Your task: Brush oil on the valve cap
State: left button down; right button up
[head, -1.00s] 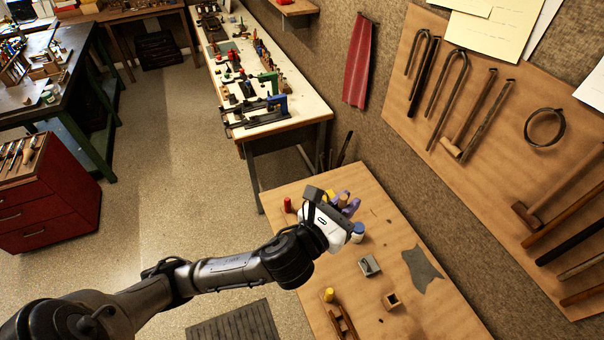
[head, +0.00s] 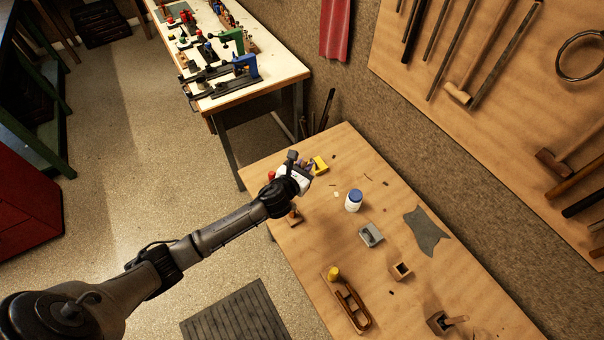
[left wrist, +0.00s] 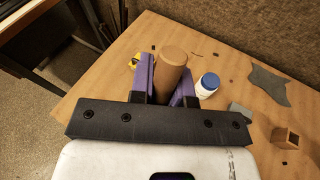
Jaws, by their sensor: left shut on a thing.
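My left gripper (head: 306,167) is at the far left part of the wooden bench. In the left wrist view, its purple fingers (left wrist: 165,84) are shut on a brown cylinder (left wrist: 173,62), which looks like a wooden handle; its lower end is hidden. A white bottle with a blue lid (head: 354,201) stands upright to the right of the gripper, apart from it; it also shows in the left wrist view (left wrist: 207,85). I cannot tell which thing is the valve cap, and no brush bristles show. My right gripper is not in view.
A yellow item (head: 320,164) lies just beyond the gripper. A grey metal piece (head: 370,235), grey cloth (head: 427,230), small wooden block (head: 401,271) and wooden holder with a yellow-topped piece (head: 346,301) lie nearer. Tools hang on the wall board at right.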

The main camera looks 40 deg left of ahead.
pick_arm(q)
notch_tip(320, 180, down, 9)
jog(key=a+b, duration=0.1)
jog(key=b, duration=0.5)
jog(key=shift+r+b, duration=0.2)
jog(key=shift+b, duration=0.2)
dwell(0.7)
jog(key=shift+f+b, duration=0.35)
jog(key=shift+f, duration=0.2)
dwell(0.3)
dwell(0.7)
jog(key=shift+f, duration=0.15)
dwell(0.7)
